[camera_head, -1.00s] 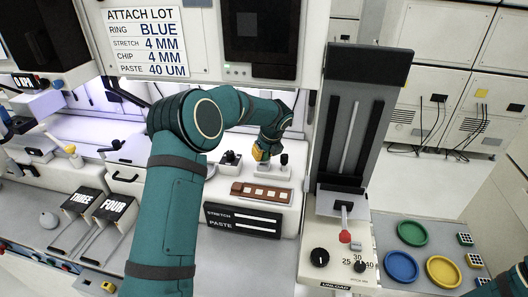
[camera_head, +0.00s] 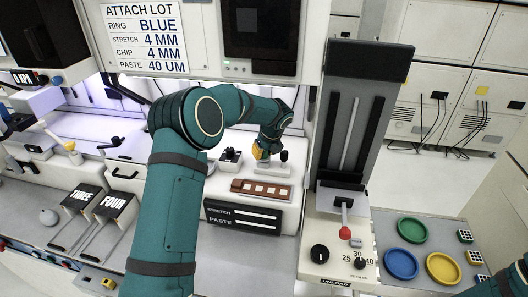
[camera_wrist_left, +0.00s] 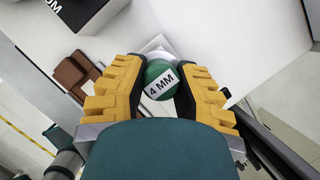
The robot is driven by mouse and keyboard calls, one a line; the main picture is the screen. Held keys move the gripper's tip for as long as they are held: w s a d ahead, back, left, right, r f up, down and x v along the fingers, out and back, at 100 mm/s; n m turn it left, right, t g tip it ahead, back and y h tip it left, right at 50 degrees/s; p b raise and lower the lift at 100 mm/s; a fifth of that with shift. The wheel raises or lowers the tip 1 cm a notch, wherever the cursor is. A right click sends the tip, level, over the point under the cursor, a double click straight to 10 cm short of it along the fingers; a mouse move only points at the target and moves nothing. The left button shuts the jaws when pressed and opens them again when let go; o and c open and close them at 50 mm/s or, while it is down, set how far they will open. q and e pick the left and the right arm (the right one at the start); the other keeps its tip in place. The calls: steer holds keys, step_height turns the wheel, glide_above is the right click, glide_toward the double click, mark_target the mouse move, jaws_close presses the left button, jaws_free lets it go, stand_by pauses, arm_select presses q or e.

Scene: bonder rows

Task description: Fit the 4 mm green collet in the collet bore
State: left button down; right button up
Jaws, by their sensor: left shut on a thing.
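My left gripper (camera_head: 262,152) reaches into the machine bay, over the small grey block behind the brown strip. In the left wrist view its yellow-padded fingers (camera_wrist_left: 160,90) are shut on the green collet (camera_wrist_left: 160,72), a round green piece labelled 4 MM. A white round part shows just beyond the collet; I cannot tell whether the collet touches it or sits in it. The collet bore is hidden behind the gripper and collet. Only part of my right arm (camera_head: 508,285) shows at the lower right edge; its fingers are not visible.
A brown strip with pale squares (camera_head: 262,190) lies in front of the gripper. A tall grey column (camera_head: 355,120) rises to the right. Green (camera_head: 412,230), blue (camera_head: 401,264) and yellow (camera_head: 443,268) rings lie on the right bench.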

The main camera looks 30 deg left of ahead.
arm_select(q)
steer(key=shift+f, duration=0.15)
steer(key=shift+f, duration=0.35)
steer(key=shift+f, duration=0.15)
steer(key=c, duration=0.7)
jaws_free()
steer(key=shift+c, duration=0.2)
steer(key=shift+r, duration=0.2)
steer(key=shift+d+r, duration=0.1)
steer(key=shift+r, duration=0.2)
steer(key=v, duration=1.1)
